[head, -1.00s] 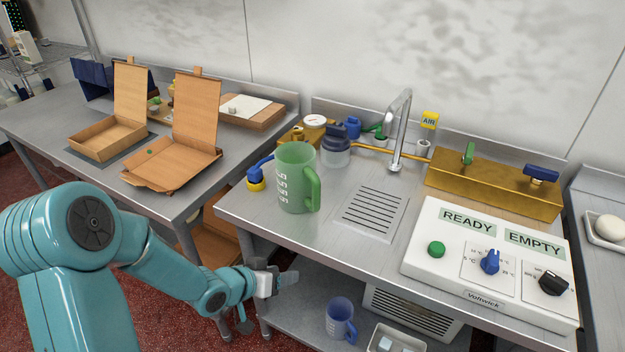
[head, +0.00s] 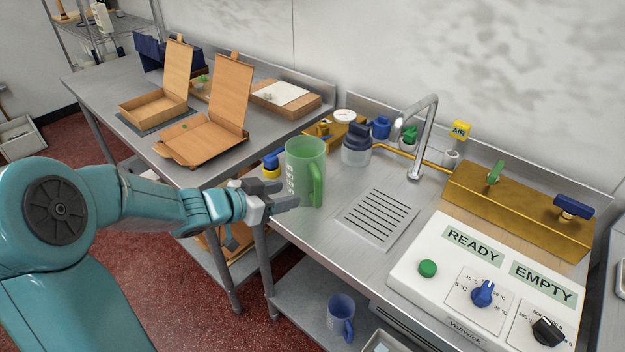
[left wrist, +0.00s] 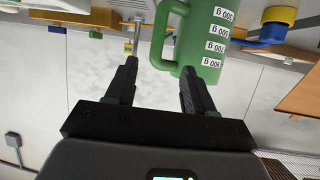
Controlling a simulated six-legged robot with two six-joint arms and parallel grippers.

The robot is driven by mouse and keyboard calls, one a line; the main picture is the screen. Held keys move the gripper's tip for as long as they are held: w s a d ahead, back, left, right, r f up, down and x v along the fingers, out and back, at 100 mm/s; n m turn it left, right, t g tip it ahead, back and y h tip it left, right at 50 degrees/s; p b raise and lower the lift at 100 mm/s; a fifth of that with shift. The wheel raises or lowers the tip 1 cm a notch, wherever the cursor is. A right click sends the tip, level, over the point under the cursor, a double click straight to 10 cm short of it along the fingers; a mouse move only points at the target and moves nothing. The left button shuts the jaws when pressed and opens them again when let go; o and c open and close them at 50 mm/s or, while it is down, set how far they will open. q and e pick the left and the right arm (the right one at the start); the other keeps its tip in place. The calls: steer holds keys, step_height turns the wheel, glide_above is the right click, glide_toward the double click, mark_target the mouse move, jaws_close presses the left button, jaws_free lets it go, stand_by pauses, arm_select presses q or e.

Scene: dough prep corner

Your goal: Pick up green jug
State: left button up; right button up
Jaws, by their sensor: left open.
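The green jug (head: 306,165) stands upright on the steel counter, left of the drain grille, with its handle toward the right front in the head view. In the left wrist view the jug (left wrist: 205,40) appears upside down, its handle and white gram markings beyond the fingertips. My left gripper (head: 290,196) is open and empty, at the counter's front left edge, just in front of the jug's lower body in the head view. In the left wrist view the gripper (left wrist: 158,75) has its fingers apart, with nothing between them; contact with the jug cannot be told. My right gripper is not in view.
A faucet (head: 428,130) and a lidded jar (head: 356,146) stand behind the jug. A white control panel (head: 485,285) sits at the right. A blue jug (head: 340,318) is on the lower shelf. Open cardboard boxes (head: 205,135) lie on the left table. The drain grille (head: 378,217) is clear.

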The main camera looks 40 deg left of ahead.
mark_target(315, 188)
arm_select(q)
steer(key=x, duration=1.3)
steer(key=shift+d+r, duration=0.1)
steer(key=shift+d, duration=0.15)
steer(key=shift+w, duration=0.15)
steer(key=c, duration=1)
